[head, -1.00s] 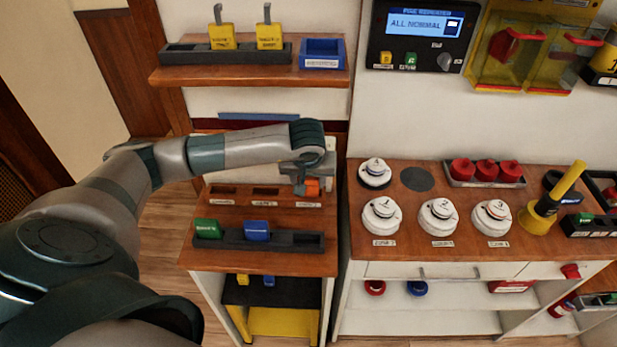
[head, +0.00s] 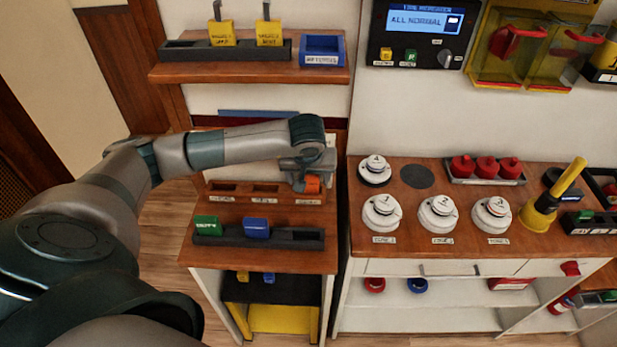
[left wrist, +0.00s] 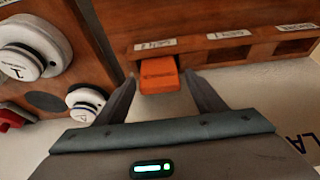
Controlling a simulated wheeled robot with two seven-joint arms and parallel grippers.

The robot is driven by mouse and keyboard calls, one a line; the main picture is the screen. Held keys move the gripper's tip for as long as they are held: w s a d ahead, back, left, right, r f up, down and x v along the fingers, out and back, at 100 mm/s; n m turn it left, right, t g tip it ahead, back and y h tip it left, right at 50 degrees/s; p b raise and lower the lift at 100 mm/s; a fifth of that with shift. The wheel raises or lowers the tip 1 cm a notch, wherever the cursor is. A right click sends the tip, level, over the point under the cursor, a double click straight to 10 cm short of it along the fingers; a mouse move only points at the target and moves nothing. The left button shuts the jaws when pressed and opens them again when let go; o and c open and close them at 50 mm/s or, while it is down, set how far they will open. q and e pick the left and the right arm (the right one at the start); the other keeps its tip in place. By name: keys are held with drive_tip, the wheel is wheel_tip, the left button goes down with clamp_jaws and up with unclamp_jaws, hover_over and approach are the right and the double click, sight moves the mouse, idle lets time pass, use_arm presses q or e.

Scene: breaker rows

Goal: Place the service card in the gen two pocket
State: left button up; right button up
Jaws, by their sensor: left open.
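The orange card (left wrist: 158,75), which I take as the service card, sits at the rightmost slot of a wooden pocket rack (head: 243,200) in the head view. The orange card also shows there (head: 313,184) below my left gripper (head: 304,186). In the left wrist view my left gripper (left wrist: 158,92) is open, with one finger on each side of the card. I cannot tell whether the fingers touch it. The rack's three slots have white labels that are too small to read; the other two look empty. My right gripper is not in view.
Below the rack, a dark tray (head: 283,238) holds a green card (head: 207,224) and a blue card (head: 257,227). A shelf above holds two yellow tags (head: 269,33) and a blue bin (head: 322,48). Several white detectors (head: 437,212) stand on the right-hand counter.

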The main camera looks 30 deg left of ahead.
use_arm(q)
drive_tip(key=b+v, duration=0.3)
drive_tip(key=v, duration=0.8)
drive_tip(key=shift+r, duration=0.3)
drive_tip(key=shift+s, duration=0.15)
